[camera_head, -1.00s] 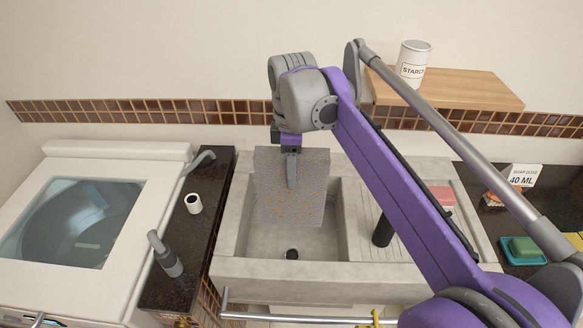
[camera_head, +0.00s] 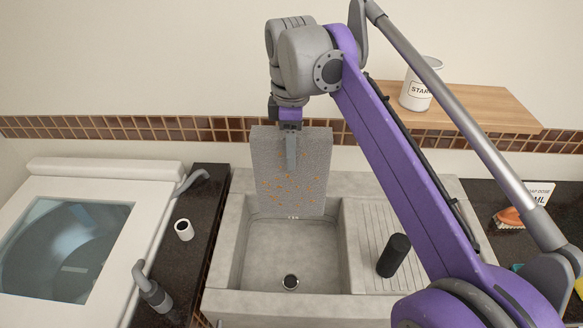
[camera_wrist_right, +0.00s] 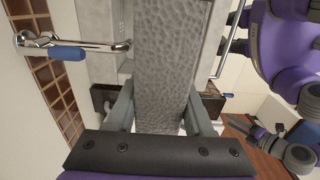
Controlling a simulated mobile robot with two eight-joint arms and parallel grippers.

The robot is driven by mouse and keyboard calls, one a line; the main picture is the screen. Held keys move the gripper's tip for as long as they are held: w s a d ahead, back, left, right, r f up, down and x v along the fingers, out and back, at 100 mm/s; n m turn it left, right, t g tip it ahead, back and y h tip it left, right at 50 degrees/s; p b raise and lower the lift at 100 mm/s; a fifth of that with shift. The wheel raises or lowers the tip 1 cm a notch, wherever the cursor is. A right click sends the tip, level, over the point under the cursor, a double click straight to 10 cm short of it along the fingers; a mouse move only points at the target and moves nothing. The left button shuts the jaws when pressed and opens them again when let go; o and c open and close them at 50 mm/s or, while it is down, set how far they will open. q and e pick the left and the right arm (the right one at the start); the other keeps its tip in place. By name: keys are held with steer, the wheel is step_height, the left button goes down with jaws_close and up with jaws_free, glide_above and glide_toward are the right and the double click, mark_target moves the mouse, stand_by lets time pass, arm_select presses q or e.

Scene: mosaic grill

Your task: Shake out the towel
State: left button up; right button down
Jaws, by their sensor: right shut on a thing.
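The towel (camera_head: 315,180) is a grey, textured cloth with many orange specks on the face toward the head camera. It hangs nearly flat and upright over the back of the stone sink's basin (camera_head: 265,255). My right gripper (camera_head: 291,165) is shut on its upper edge. In the right wrist view the towel (camera_wrist_right: 170,65) runs away from between the right gripper's fingers (camera_wrist_right: 160,105), and its side there looks plain grey. My left gripper is outside the head view.
A ribbed drainboard (camera_head: 360,235) with a black cylinder (camera_head: 394,255) lies right of the basin. A washer (camera_head: 65,240) stands left, beside a dark counter with a small white cup (camera_head: 184,230). A wooden shelf (camera_head: 480,105) holds a starch can (camera_head: 418,85). The basin floor is clear.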

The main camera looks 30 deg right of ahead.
mark_target(291, 176)
step_height(291, 176, down, 6)
stand_by(0.9)
stand_by(0.4)
